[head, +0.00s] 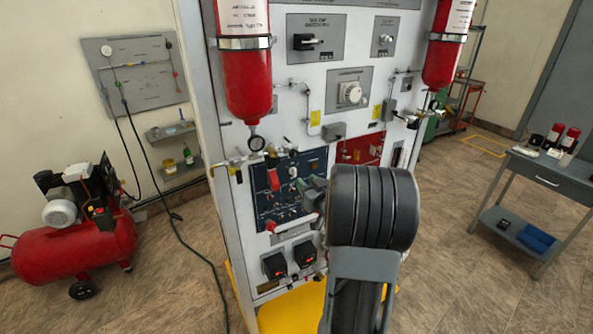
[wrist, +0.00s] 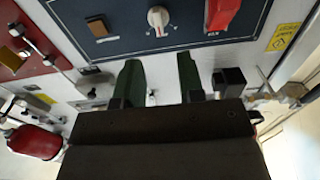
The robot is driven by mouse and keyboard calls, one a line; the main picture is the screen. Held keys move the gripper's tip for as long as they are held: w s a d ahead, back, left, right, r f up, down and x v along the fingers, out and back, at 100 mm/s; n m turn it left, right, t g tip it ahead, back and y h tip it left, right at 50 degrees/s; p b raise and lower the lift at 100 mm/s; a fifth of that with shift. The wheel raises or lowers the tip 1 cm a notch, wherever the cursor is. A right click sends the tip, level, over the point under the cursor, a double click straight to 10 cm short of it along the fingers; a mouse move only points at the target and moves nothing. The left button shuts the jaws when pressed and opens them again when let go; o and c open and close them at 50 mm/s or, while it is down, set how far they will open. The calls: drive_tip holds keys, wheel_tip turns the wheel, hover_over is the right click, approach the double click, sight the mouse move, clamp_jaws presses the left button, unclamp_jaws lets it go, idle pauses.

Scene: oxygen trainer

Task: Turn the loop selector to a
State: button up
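A small round pale knob with a reddish pointer mark sits on the dark blue panel (head: 264,205); it may be the loop selector, but I cannot read its label. It shows in the head view (head: 293,172) and at the top of the wrist view (wrist: 158,20). My gripper (wrist: 159,82) has two dark green fingers, apart with nothing between them. In the head view my gripper (head: 312,192) is in front of the panel's right side, lower than the knob and apart from it. My arm hides part of the panel.
A red handle (head: 273,180) is left of the knob in the head view, and right of it in the wrist view (wrist: 222,12). A red panel (head: 360,149) stands to the right. Red cylinders (head: 246,80) flank the cabinet. A compressor (head: 75,240) and a side table (head: 550,175) stand apart.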

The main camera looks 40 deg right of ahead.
sight(294, 172)
drive_tip(key=w+p, duration=0.1)
drive_tip(key=w, duration=0.6)
drive_tip(key=shift+d+p, duration=0.3)
drive_tip(key=shift+d, duration=0.15)
drive_tip(key=shift+s, duration=0.1)
drive_tip(key=shift+c, duration=0.2)
clamp_jaws()
